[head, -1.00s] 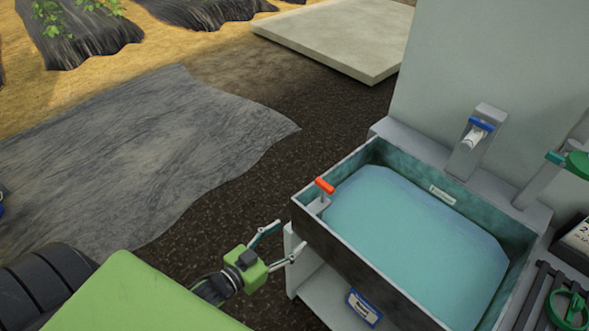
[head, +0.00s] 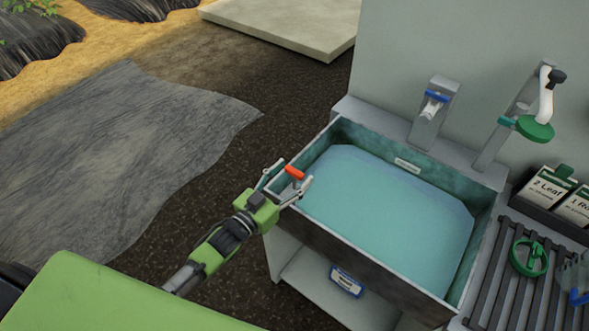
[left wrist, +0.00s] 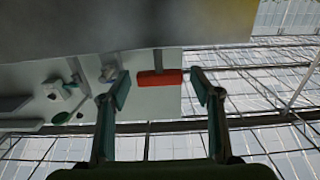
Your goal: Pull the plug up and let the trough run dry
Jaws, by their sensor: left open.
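The trough (head: 326,241) is a grey rectangular basin holding blue-green water. The plug's orange-red handle (head: 294,172) stands at the trough's left corner. My left gripper (head: 289,181) is open, with one finger on each side of the handle in the head view. In the left wrist view the red handle (left wrist: 159,79) lies crosswise between the two open fingers (left wrist: 160,90), with a gap on each side. The plug's lower end is hidden. My right gripper is not in view.
A blue-marked tap (head: 432,103) and a green-and-white fitting (head: 537,125) stand behind the trough. A slatted rack (head: 497,285) with a green ring-shaped tool (head: 528,258) and labelled boxes (head: 553,190) are at the right. Dark ground lies left of the trough.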

